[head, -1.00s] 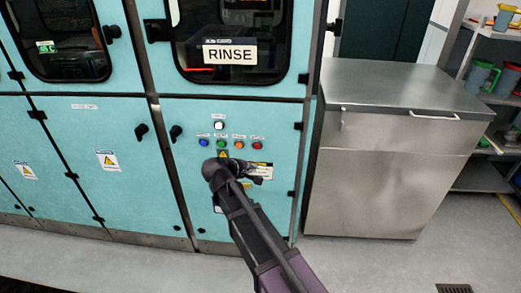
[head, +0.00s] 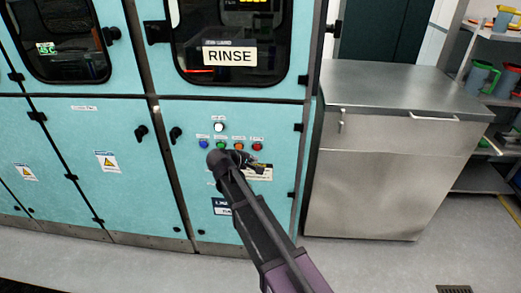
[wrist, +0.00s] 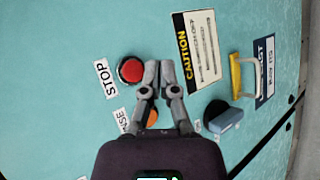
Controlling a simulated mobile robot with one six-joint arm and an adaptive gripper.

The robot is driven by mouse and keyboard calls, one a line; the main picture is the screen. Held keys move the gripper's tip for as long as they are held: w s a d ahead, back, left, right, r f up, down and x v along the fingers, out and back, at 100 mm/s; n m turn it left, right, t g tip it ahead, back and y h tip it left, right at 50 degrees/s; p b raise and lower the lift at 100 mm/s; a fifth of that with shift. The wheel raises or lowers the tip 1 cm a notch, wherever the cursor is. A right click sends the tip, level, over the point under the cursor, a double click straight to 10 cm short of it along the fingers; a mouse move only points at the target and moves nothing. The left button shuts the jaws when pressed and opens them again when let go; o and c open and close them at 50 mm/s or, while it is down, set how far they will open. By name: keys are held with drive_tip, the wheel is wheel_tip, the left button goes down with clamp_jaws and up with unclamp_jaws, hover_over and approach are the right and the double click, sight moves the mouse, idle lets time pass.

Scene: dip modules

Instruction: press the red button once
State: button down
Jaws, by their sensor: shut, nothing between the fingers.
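The red button (head: 257,147) is the rightmost of the coloured row on the teal machine panel (head: 270,200) below the RINSE window. In the wrist view the red button (wrist: 131,70) sits beside a STOP label (wrist: 105,80), just left of my fingertips. My gripper (wrist: 159,72) is shut and empty, its fingertips close together. In the head view my gripper (head: 257,166) is just below the red button. I cannot tell how far the tips are from the panel.
An orange button (head: 238,146), a green button (head: 221,145), a blue button (head: 204,143) and a white button (head: 219,127) are nearby. A steel cabinet (head: 375,170) stands to the right.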

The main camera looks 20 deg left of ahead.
sight(259, 151)
drive_tip(key=shift+w+a, duration=0.25)
drive_tip(key=shift+w, duration=0.65)
drive_tip(key=shift+w+a, duration=0.2)
drive_tip(key=shift+w, duration=0.7)
drive_tip(key=shift+w+a, duration=0.2)
drive_tip(key=shift+w, duration=0.5)
idle(1.2)
idle(0.5)
drive_tip(key=shift+s+d, duration=0.2)
drive_tip(key=shift+s, duration=0.65)
drive_tip(key=shift+s, duration=0.1)
drive_tip(key=s, duration=0.2)
drive_tip(key=s+d, duration=0.1)
drive_tip(key=s, duration=0.1)
drive_tip(key=shift+s+d, duration=0.1)
drive_tip(key=shift+s, duration=0.2)
idle(0.8)
